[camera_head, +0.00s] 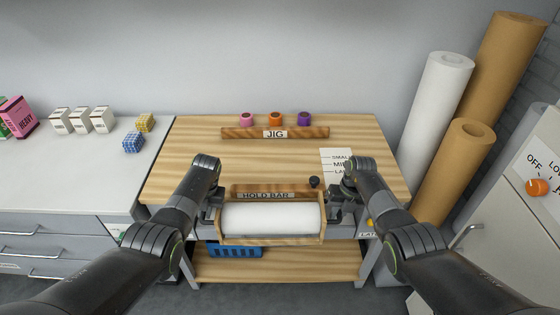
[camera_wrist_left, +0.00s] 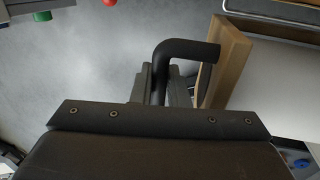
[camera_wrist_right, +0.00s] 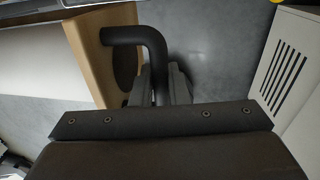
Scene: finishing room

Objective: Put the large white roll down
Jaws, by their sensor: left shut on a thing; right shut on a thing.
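The large white roll (camera_head: 272,217) lies level in a wooden carrier (camera_head: 272,240) at the front of the wooden bench. My left gripper (camera_head: 214,208) is shut on the carrier's black bent left handle (camera_wrist_left: 185,48). My right gripper (camera_head: 336,208) is shut on the matching right handle (camera_wrist_right: 138,36). The carrier's wooden end boards show in the left wrist view (camera_wrist_left: 228,62) and right wrist view (camera_wrist_right: 92,60). White roll surface shows past them. I cannot tell whether the carrier touches anything below.
The "HOLD BAR" (camera_head: 262,191) is just behind the roll. A "JIG" bar (camera_head: 240,132) with three small coloured rolls (camera_head: 275,118) stands at the back. Bare bench top (camera_head: 250,160) lies between. A blue basket (camera_head: 235,251) is below. Tall rolls (camera_head: 432,105) stand right.

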